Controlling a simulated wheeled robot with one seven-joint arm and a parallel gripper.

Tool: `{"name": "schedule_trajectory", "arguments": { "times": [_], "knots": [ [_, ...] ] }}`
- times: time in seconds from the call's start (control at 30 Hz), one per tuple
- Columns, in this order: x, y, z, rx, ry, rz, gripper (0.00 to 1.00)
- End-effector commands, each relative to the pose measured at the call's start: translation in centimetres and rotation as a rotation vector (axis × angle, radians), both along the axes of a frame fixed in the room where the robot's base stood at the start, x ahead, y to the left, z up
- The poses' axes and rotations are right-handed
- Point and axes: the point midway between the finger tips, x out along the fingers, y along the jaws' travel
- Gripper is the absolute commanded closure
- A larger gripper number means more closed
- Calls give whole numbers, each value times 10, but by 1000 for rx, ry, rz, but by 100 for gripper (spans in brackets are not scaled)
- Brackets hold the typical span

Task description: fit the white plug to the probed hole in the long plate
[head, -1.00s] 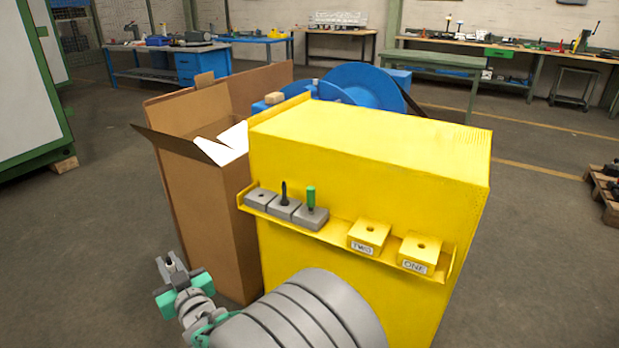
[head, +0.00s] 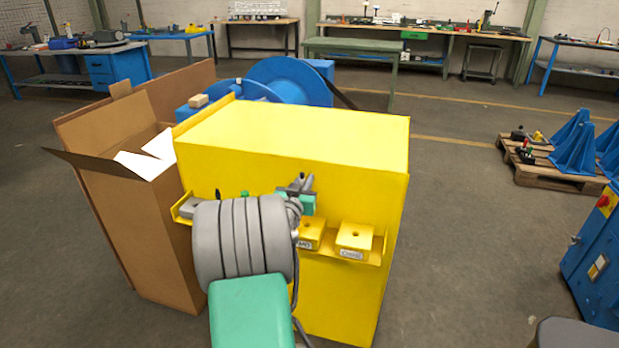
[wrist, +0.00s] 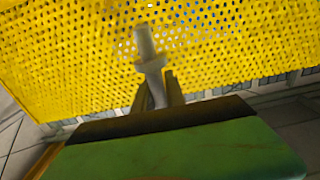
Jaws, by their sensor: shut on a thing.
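My gripper (head: 302,187) is in front of the yellow cabinet, just above its shelf. In the wrist view its fingers (wrist: 157,92) are shut on the white plug (wrist: 146,45), a pale stepped pin with a collar, which points away from the gripper. A yellow perforated surface (wrist: 75,55) fills the view behind the plug; I cannot tell whether they touch. Two yellow blocks with holes sit on the shelf right of the gripper: one labelled TWO (head: 311,234), partly hidden by my arm, and one labelled ONE (head: 355,240). I cannot make out the long plate.
The yellow cabinet (head: 290,135) carries the narrow shelf (head: 377,250). A grey block (head: 189,208) and a green pin (head: 244,194) show at its left, partly behind my arm. An open cardboard box (head: 150,235) stands left. Blue reels (head: 290,80) are behind.

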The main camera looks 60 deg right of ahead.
Motion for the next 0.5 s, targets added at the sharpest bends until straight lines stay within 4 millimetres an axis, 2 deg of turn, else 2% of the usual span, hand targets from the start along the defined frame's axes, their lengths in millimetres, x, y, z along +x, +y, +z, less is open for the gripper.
{"name": "schedule_trajectory", "arguments": {
  "times": [0.13,0.5],
  "knots": [
    [-13,-8,2,-2,-3,-30,100],
    [-12,-7,1,-3,-4,-29,100]
  ]
}}
